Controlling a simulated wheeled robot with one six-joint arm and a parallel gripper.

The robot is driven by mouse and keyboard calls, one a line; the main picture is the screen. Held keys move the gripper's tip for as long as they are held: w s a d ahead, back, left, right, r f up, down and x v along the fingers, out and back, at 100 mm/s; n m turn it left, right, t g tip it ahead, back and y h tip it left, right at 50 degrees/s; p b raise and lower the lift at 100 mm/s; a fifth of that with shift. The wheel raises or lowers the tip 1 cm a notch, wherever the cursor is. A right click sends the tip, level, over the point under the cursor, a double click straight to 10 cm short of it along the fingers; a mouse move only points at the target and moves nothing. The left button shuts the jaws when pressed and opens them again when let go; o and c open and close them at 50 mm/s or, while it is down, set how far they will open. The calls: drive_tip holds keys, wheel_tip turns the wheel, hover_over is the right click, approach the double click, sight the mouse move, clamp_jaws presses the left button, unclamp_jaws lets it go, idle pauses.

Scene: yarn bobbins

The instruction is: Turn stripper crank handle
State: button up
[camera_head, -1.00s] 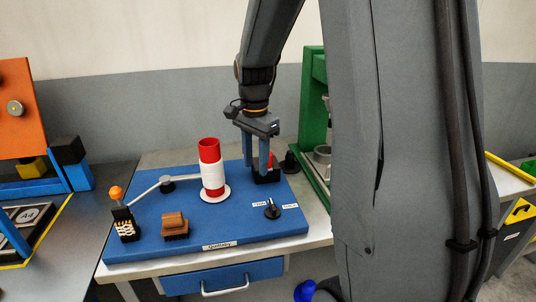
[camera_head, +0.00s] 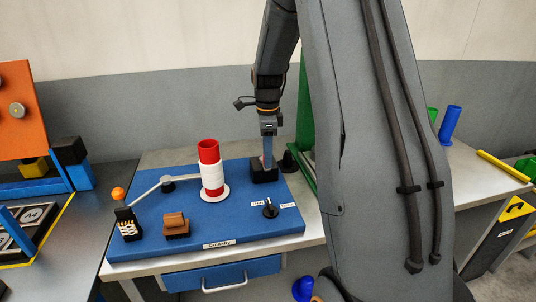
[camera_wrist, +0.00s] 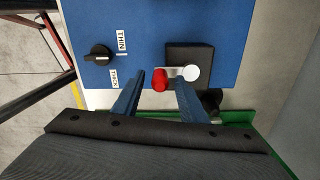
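The stripper crank has a red handle (camera_wrist: 160,80) and a pale metal arm with a round white hub (camera_wrist: 191,73). It is mounted on a black block (camera_wrist: 189,52), which also shows in the head view (camera_head: 264,177). My gripper (camera_wrist: 160,76) is open. In the wrist view its two blue-grey fingers stand on either side of the red handle, with a gap visible on each side. In the head view my gripper (camera_head: 267,164) is seen edge-on above the block, and the red handle is hidden. I cannot tell the exact height of the fingertips along the handle.
The blue board (camera_head: 235,226) carries a red-and-white bobbin (camera_head: 209,171), a brown block (camera_head: 175,225), a lever with an orange knob (camera_head: 118,193) and a black selector knob (camera_head: 270,208). A green frame (camera_head: 305,130) stands close on the right.

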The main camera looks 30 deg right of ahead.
drive_tip(key=shift+f, duration=0.4)
clamp_jaws()
